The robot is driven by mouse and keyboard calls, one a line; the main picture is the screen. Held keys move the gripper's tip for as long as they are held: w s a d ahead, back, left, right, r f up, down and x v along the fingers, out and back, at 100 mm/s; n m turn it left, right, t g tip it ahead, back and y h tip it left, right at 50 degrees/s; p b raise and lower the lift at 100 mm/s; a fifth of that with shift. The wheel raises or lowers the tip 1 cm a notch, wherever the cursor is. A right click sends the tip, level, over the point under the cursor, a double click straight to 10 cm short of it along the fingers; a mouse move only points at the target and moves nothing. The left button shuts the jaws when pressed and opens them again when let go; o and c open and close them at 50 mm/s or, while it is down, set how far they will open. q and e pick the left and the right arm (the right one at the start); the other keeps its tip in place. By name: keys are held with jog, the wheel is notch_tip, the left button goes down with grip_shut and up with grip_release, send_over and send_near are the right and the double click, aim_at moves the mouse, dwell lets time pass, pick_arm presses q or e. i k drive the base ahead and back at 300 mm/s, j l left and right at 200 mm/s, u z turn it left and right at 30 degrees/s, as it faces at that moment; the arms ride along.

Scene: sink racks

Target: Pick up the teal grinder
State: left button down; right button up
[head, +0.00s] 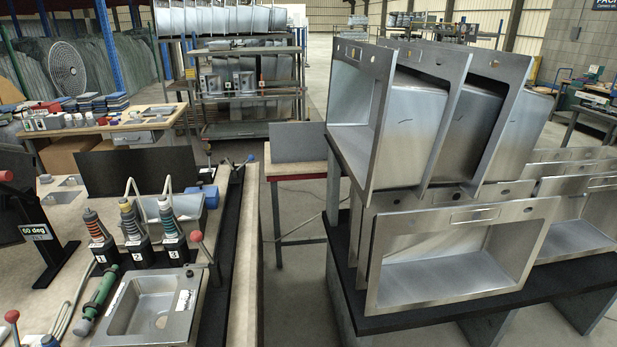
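The teal grinder (101,290) lies on the workbench at the lower left of the head view. It is a long tool with a green body and a dark and pale near end, lying slantwise. It is just left of a small steel sink (121,314). A pale hose or cable runs along its left side. Neither of my grippers shows in this view.
Several black holders numbered 1, 2 and 3 (138,252) with ringed cones stand behind the grinder. A black stand with a "60 deg" label (40,232) is to the left. Red-knobbed levers (196,237) rise nearby. Steel sinks (455,250) fill a rack at right.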

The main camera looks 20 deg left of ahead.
aim_at(175, 237)
jog(key=u, duration=1.65)
jog(key=i+j, duration=0.15)
jog(key=j, duration=0.2)
jog(key=i+j, duration=0.15)
jog(key=j, duration=0.2)
